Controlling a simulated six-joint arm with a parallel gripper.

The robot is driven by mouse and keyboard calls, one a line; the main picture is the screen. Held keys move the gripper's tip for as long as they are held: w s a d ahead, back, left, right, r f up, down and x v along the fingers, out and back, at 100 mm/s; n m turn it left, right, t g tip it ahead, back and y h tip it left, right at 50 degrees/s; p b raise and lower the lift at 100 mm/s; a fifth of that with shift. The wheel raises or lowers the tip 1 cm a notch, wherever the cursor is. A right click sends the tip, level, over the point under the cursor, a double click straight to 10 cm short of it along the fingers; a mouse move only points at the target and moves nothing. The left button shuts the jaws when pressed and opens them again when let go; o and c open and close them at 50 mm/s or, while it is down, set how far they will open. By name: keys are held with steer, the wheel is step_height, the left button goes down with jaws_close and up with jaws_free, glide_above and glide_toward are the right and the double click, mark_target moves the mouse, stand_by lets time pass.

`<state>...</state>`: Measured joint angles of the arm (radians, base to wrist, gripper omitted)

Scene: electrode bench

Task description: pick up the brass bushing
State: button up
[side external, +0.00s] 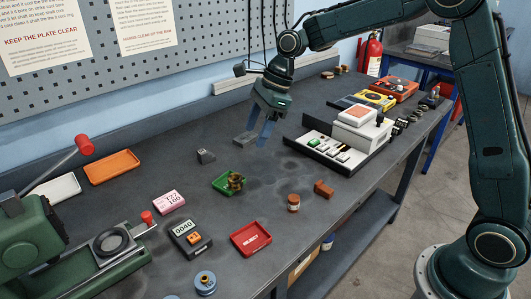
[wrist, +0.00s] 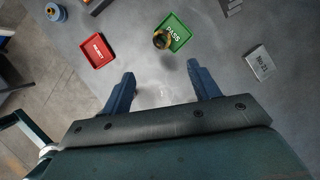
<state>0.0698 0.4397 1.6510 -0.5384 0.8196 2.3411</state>
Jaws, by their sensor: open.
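A small brass piece that looks like the brass bushing (side external: 236,181) is at the right end of a green tray (side external: 219,184) in the middle of the bench. In the wrist view the brass piece (wrist: 159,41) is at the lower left edge of the tray (wrist: 177,30), which is marked PASS. I cannot tell whether it rests in the tray or on its rim. My gripper (side external: 264,134) is above the bench, up and right of the tray in the side view. In the wrist view its two fingers (wrist: 160,74) are apart and empty, with the brass piece beyond the tips.
A red tray (side external: 250,239) lies nearer the front edge. A flat grey block (wrist: 261,63) lies right of the fingers in the wrist view. Bench between is bare.

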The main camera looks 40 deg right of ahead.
steer(key=shift+w+f+m, duration=0.3)
steer(key=shift+f, duration=0.05)
glide_above(236, 177)
steer(key=s+d, duration=0.1)
steer(key=d, duration=0.1)
steer(key=shift+f, duration=4)
steer(key=shift+f, duration=0.1)
steer(key=shift+x, duration=2.5)
steer(key=shift+c, duration=0.4)
steer(key=c, duration=1.2)
